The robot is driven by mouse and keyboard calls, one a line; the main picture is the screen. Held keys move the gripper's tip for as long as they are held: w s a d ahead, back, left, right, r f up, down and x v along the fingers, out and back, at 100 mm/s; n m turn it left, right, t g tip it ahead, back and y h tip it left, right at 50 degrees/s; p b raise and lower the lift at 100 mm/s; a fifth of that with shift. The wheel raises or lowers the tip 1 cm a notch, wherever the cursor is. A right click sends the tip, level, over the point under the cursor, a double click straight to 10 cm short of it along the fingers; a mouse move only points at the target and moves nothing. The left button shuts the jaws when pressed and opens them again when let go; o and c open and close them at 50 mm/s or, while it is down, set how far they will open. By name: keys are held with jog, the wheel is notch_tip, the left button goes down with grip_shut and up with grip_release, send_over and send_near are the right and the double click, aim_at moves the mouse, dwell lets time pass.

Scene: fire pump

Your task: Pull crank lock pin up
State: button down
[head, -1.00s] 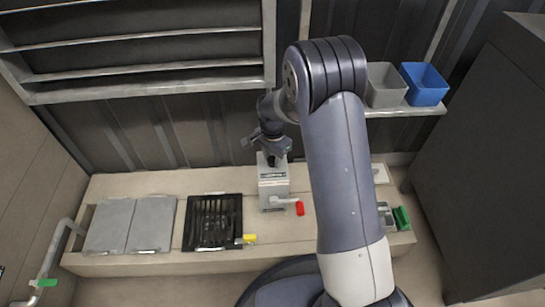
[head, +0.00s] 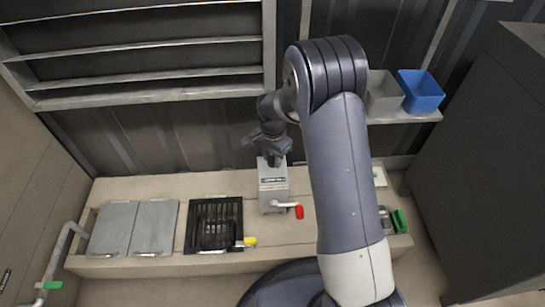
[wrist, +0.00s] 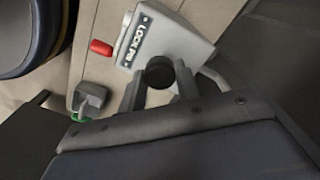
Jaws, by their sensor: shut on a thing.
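The grey pump box (head: 272,190) stands on the counter below my gripper (head: 272,157). In the wrist view its plate (wrist: 165,42) carries a "LOCK PIN" label. The round black knob of the lock pin (wrist: 160,72) shows between the two fingers of my gripper (wrist: 160,84), which is shut on it. The pin's shaft is hidden under the knob, so I cannot tell how far it is raised. The crank's red handle (head: 298,211) sticks out to the right at the front of the box. It also shows in the wrist view (wrist: 101,47).
A black grate (head: 214,224) with a yellow handle (head: 250,241) and grey lids (head: 132,228) lie left of the box. A green-handled valve (head: 399,221) is at the right. Blue (head: 421,91) and grey (head: 384,92) bins sit on a shelf behind my arm.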

aim_at(273, 159)
jog(key=shift+r, duration=0.15)
jog(key=c, duration=1)
grip_release()
notch_tip(273, 159, up, 11)
jog(key=p, duration=0.3)
jog(key=shift+p, duration=0.4)
jog(key=shift+f, duration=0.2)
notch_tip(273, 159, down, 12)
jog(key=b, duration=0.4)
jog(key=shift+r, duration=0.25)
jog(key=shift+f+b, duration=0.85)
jog(key=shift+b, duration=0.25)
